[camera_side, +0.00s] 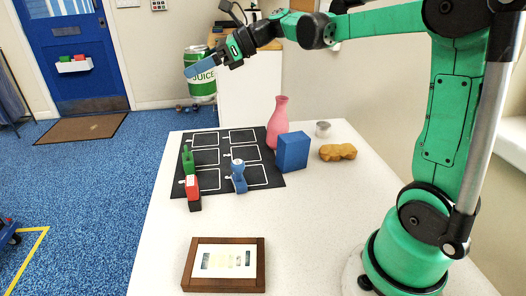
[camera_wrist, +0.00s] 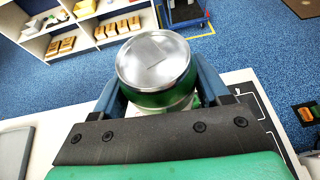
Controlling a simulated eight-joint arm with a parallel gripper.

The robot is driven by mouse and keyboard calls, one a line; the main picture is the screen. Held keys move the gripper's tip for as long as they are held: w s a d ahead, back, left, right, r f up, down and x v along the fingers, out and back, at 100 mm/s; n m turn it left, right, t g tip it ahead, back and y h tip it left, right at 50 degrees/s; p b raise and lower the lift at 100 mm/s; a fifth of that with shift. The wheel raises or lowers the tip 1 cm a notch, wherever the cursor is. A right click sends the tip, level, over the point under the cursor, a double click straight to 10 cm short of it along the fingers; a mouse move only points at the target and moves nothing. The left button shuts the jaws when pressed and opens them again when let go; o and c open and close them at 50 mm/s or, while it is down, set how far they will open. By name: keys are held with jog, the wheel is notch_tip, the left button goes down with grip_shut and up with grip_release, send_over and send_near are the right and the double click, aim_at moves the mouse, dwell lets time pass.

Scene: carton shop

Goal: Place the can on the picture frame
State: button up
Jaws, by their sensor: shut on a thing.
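The can (camera_side: 202,89) is green with a "JUICE" label and a silver top. My gripper (camera_side: 203,68) is shut on it, with blue fingers on either side, and holds it high above the far left part of the table. The can looks near upright. In the wrist view, the can's metal lid (camera_wrist: 157,58) shows between the two fingers; its lower part is hidden. The picture frame (camera_side: 224,262) lies flat at the table's near edge, with a brown wooden border and a pale picture. It is bare, well below and nearer than my gripper.
A black mat (camera_side: 208,168) with white outlined boxes lies on the white table (camera_side: 300,225). A green bottle-like thing (camera_side: 188,160), a red-and-black thing (camera_side: 193,190), a blue figure (camera_side: 239,177), a pink vase (camera_side: 278,122), a blue box (camera_side: 292,152), a brown peanut-shaped thing (camera_side: 338,152) and a small grey cup (camera_side: 323,128) stand about.

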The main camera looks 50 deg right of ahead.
jog(key=s+a+n+g+y, duration=0.35)
jog(key=s+a, duration=0.25)
jog(key=a, duration=0.3)
jog(key=n+g+y, duration=0.2)
jog(key=n+g, duration=0.4)
send_over(207, 246)
jog(key=shift+m+t+h, duration=0.25)
jog(key=shift+m+h, duration=0.1)
notch_tip(207, 246, down, 18)
jog(key=shift+f, duration=0.25)
